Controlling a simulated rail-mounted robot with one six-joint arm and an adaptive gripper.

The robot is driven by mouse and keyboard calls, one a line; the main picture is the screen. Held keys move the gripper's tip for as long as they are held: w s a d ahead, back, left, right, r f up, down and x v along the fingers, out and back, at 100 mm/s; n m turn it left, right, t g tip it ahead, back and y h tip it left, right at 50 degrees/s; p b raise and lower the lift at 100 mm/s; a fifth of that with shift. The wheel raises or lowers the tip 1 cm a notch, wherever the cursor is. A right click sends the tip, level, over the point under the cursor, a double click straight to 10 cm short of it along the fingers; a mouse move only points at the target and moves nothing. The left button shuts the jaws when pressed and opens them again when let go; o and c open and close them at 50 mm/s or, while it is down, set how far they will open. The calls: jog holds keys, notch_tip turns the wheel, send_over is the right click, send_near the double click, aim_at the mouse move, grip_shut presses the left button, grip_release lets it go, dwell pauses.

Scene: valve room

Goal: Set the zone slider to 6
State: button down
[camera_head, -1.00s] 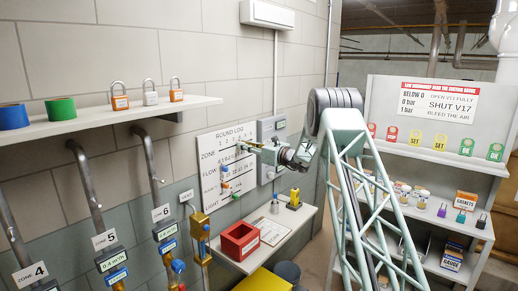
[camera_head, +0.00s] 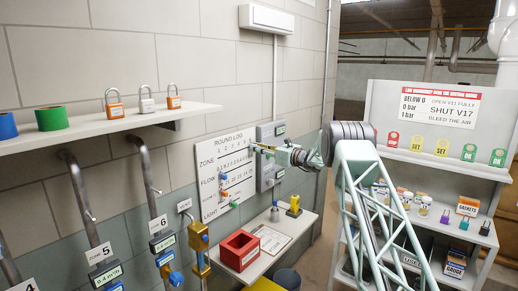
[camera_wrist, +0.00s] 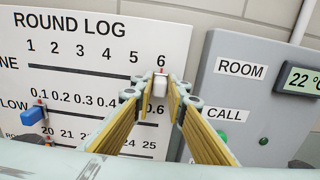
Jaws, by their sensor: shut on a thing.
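The round log board (camera_head: 222,176) hangs on the wall, with rows for zone, flow and light. It also shows in the wrist view (camera_wrist: 60,70). The zone slider is a small white knob (camera_wrist: 160,82) with a red pointer at the right end of the zone line, directly under the 6. My gripper (camera_wrist: 158,90) is shut on it, with a yellow-sided finger on each side. In the head view my gripper (camera_head: 258,148) reaches the board's upper right edge; the knob is too small to make out there.
The blue flow slider (camera_wrist: 34,115) sits at the left of its row, clear of my fingers. A grey room panel (camera_wrist: 250,90) with a display and call button stands close right of the board. A red bin (camera_head: 239,250) rests on the bench below.

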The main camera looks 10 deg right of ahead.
jog(key=shift+w+d+r, duration=0.1)
jog(key=shift+d+r, duration=0.05)
jog(key=c, duration=2.6)
grip_release()
jog(key=shift+w+d, duration=0.1)
jog(key=shift+c, duration=0.2)
jog(key=v, duration=1.2)
